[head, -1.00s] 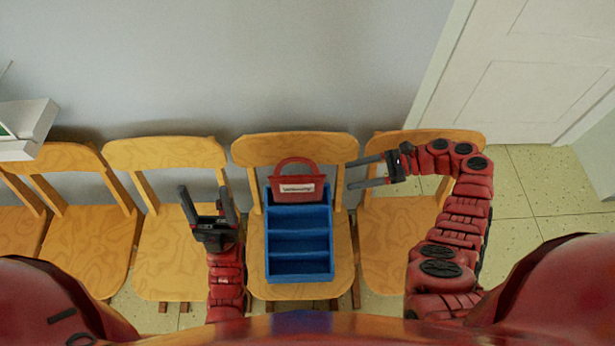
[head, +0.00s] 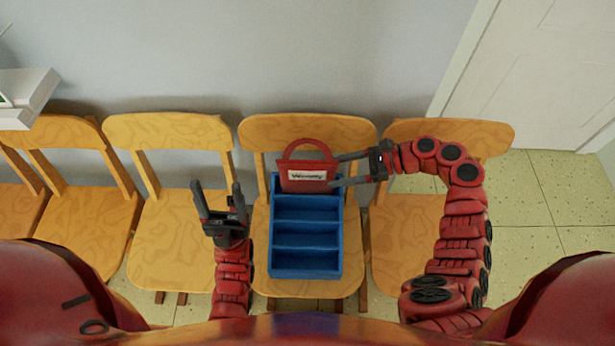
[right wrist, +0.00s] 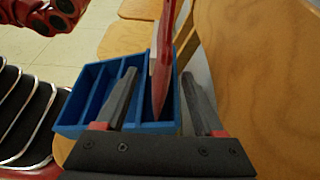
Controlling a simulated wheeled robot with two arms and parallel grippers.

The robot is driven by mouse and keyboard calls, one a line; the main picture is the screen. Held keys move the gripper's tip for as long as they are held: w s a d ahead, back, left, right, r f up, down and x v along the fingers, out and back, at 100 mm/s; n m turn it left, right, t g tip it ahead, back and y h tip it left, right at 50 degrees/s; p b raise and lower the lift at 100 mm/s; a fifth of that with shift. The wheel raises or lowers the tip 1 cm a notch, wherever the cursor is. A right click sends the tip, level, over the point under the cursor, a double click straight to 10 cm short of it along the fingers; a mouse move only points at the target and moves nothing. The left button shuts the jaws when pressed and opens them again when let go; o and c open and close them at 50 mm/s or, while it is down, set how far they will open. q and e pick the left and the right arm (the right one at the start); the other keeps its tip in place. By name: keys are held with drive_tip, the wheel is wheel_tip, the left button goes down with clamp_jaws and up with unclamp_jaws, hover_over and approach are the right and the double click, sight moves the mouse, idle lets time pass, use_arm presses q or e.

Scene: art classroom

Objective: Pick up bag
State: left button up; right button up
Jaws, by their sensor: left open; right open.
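A small red bag (head: 308,172) with a white label and a looped handle stands upright at the back of a blue compartment rack (head: 305,271) on a wooden chair. My right gripper (head: 336,170) is open at the bag's right side, its fingertips by the bag's edge. In the right wrist view, the bag (right wrist: 163,72) is seen edge-on between the two open fingers (right wrist: 163,92), and the blue rack (right wrist: 68,112) lies beyond. I cannot tell if the fingers touch the bag. My left gripper (head: 215,196) is open and empty, left of the rack and over another chair.
Several wooden chairs stand in a row along a grey wall (head: 250,50). The backrest (head: 262,132) of the rack's chair rises behind the bag. A white door (head: 535,75) is at the right, with open tiled floor (head: 530,200) below it. A white device (head: 28,92) is at the far left.

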sight(313, 175)
drive_tip(key=shift+x, duration=0.85)
drive_tip(key=p+x, duration=0.1)
drive_tip(key=x, duration=0.4)
drive_tip(key=shift+w+a, duration=0.15)
drive_tip(key=shift+a, duration=0.05)
clamp_jaws()
